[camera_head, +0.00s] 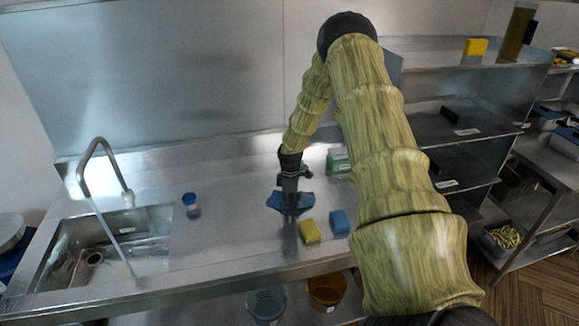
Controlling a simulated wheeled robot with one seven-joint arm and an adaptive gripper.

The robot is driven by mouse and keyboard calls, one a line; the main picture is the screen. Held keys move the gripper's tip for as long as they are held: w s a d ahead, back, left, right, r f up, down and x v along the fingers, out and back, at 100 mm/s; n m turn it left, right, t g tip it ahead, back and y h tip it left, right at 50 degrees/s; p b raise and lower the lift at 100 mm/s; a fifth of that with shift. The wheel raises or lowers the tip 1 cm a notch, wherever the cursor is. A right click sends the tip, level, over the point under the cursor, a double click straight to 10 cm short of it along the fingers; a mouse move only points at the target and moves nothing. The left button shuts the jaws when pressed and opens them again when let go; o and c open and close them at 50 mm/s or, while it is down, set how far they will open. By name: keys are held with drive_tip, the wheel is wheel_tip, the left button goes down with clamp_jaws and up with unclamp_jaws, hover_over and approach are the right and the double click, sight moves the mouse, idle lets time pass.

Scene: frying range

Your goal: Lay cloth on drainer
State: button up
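A blue cloth (275,201) lies on the steel counter, right of the sink. My gripper (291,208) points straight down over the middle of the cloth and hides part of it. Its fingertips are at or very near the cloth. They are too small and dark to tell whether they are open or shut on it. The flat steel drainer surface (215,235) extends from the right side of the sink basin; I cannot make out where it ends.
A yellow sponge (310,232) and a blue sponge (340,222) lie just right of the gripper. A green-and-white box (338,160) stands behind. A blue-capped small jar (191,205) stands left. The sink (100,252) has a tall tap (84,176). Shelves (460,130) stand right.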

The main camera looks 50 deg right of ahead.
drive_tip(key=o, duration=0.3)
drive_tip(key=shift+s+a+r+p, duration=0.1)
drive_tip(key=shift+a+r+p, duration=0.05)
drive_tip(key=shift+r, duration=0.3)
drive_tip(key=shift+s+a+r+p, duration=0.1)
drive_tip(key=shift+r+p, duration=0.05)
drive_tip(key=shift+r, duration=0.25)
wheel_tip(320, 180, up, 8)
drive_tip(key=s+a, duration=0.2)
drive_tip(key=shift+s+a+r, duration=0.2)
drive_tip(key=shift+s+a, duration=0.1)
drive_tip(key=shift+s, duration=0.05)
drive_tip(key=shift+w+d+f, duration=0.15)
drive_tip(key=shift+w+f, duration=0.05)
drive_tip(key=shift+f, duration=0.05)
drive_tip(key=c, duration=0.8)
drive_tip(key=shift+w+d+f+b, duration=0.1)
drive_tip(key=shift+w+f+b, duration=0.15)
drive_tip(key=shift+b, duration=0.05)
clamp_jaws()
drive_tip(key=w+f, duration=0.1)
drive_tip(key=f, duration=0.1)
drive_tip(key=w+d+f, duration=0.1)
drive_tip(key=w+f, duration=0.1)
drive_tip(key=shift+w+d+f, duration=0.1)
drive_tip(key=shift+w+f, duration=0.1)
drive_tip(key=shift+f, duration=0.7)
